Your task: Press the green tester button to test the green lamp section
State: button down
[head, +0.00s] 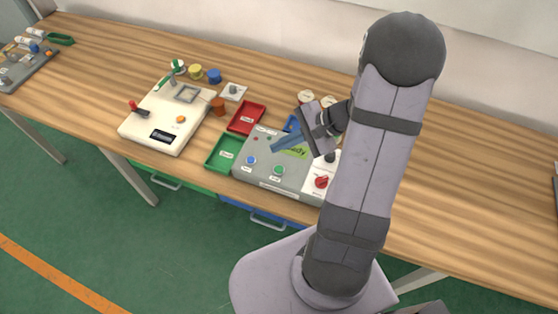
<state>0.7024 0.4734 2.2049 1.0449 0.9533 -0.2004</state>
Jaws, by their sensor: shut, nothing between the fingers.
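The grey tester panel (242,171) lies on the wooden table in the head view. Its green button (279,170) is near the front edge, with a blue button (251,160) to its left. A yellow-green display (296,153) is partly covered by my gripper. Small lamp-like dots (268,138) sit near the panel's back left; they are too small to read.
A red knob (321,182) is at the panel's right. A green tray (222,152), a red tray (245,117) and a mostly hidden blue tray (291,123) surround the panel. A cream box (150,125) with a red lever stands left. The right side of the table is clear.

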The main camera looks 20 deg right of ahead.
aim_at(283, 169)
jog(key=shift+s+d+r, duration=0.1)
jog(key=shift+d+r, duration=0.15)
jog(key=shift+d, duration=0.2)
jog(key=shift+f, duration=0.2)
notch_tip(283, 169, down, 8)
jog(key=b, duration=0.7)
jog(key=shift+f, duration=0.25)
jog(key=shift+f+b, duration=0.2)
jog(key=shift+b, duration=0.1)
dwell(1.6)
jog(key=shift+f, duration=0.2)
jog(key=shift+f+b, duration=0.35)
jog(key=shift+b, duration=0.25)
dwell(0.6)
dwell(0.3)
jog(key=shift+r+p, duration=0.65)
jog(key=shift+r, duration=0.15)
jog(key=shift+r, duration=0.1)
